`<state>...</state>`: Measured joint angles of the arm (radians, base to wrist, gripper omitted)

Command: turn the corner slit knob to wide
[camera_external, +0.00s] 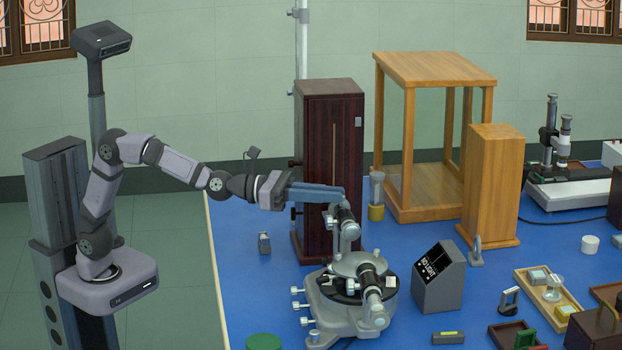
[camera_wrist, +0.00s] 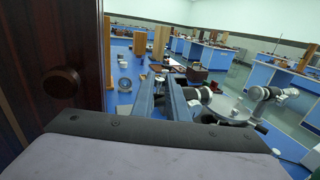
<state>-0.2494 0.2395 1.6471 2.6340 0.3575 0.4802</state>
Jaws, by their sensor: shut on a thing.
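A dark wooden cabinet (camera_external: 330,120) stands close behind my fingers and fills the left of the wrist view (camera_wrist: 50,50), with a round knob (camera_wrist: 62,82). A grey sloped box (camera_external: 438,280) stands right of the spectrometer. Bare blue bench (camera_external: 240,215) lies at left.

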